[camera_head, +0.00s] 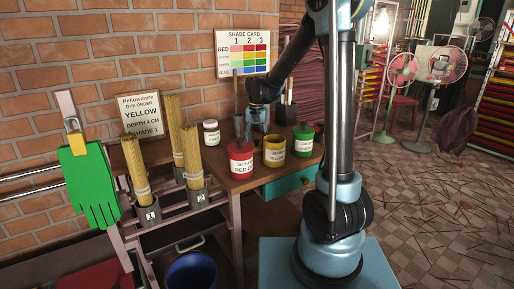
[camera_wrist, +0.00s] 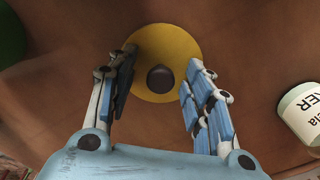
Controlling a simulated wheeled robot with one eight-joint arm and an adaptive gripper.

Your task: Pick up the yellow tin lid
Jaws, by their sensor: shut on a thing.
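The yellow tin lid (camera_wrist: 165,45) is a round yellow disc with a dark round knob in its middle. In the wrist view it is at the top centre, over the brown table top. My gripper (camera_wrist: 162,66) has one finger at each side of the lid and is shut on it, the knob between the fingers. I cannot tell whether the lid is clear of the table. In the head view my gripper (camera_head: 258,124) is low at the back of the table, behind the tins, and the lid cannot be made out. The yellow tin (camera_head: 274,153) stands in front.
A red tin (camera_head: 241,163) and a green tin (camera_head: 302,141) flank the yellow tin. A white labelled jar (camera_head: 211,133) stands at the left back and shows in the wrist view (camera_wrist: 303,112). Incense bundles (camera_head: 192,150) stand left; a brick wall (camera_head: 100,55) is behind.

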